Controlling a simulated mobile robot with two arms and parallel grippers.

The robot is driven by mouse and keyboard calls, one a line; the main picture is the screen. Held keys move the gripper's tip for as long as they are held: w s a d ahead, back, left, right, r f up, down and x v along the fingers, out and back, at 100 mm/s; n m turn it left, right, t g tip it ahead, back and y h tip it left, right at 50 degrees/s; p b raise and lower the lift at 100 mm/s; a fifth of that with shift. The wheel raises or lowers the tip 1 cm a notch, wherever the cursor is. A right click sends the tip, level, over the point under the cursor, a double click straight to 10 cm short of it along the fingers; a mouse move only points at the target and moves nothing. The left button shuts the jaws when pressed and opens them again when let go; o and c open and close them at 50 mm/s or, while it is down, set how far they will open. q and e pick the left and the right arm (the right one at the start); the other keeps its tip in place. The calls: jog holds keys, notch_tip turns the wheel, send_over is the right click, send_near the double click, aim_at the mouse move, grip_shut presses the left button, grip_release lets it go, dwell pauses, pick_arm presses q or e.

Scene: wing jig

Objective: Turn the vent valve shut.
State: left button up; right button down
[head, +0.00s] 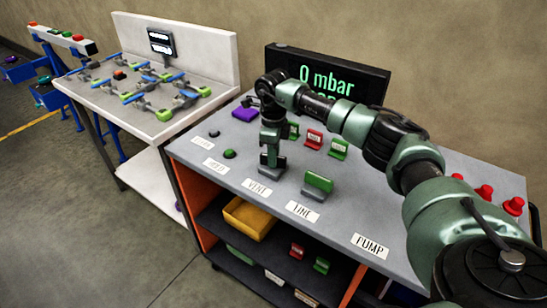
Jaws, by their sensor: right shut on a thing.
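My right gripper (271,163) points down at the grey bench top, just behind the label that reads VENT (257,187). It is shut on the vent valve, whose handle is mostly hidden between and behind the fingers. How far the valve is turned cannot be told. A green-topped valve (318,183) stands apart to the right, behind the label that seems to read LINE (303,212). My left gripper is not in view.
A black display (327,75) at the back reads 0 mbar; its lower line is partly hidden. Red and green tagged blocks (314,138) stand behind the gripper. Red knobs (484,191) are at the right. A yellow bin (248,218) sits on the shelf below.

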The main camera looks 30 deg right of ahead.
jog(key=m, duration=0.3)
jog(key=shift+r, duration=0.1)
jog(key=shift+w+m, duration=0.1)
jog(key=shift+m, duration=0.4)
jog(key=c, duration=1.4)
grip_release()
jog(key=shift+c, duration=0.2)
jog(key=shift+r, duration=0.5)
notch_tip(320, 180, up, 7)
jog(key=shift+f+b, duration=0.1)
jog(key=shift+b, duration=0.85)
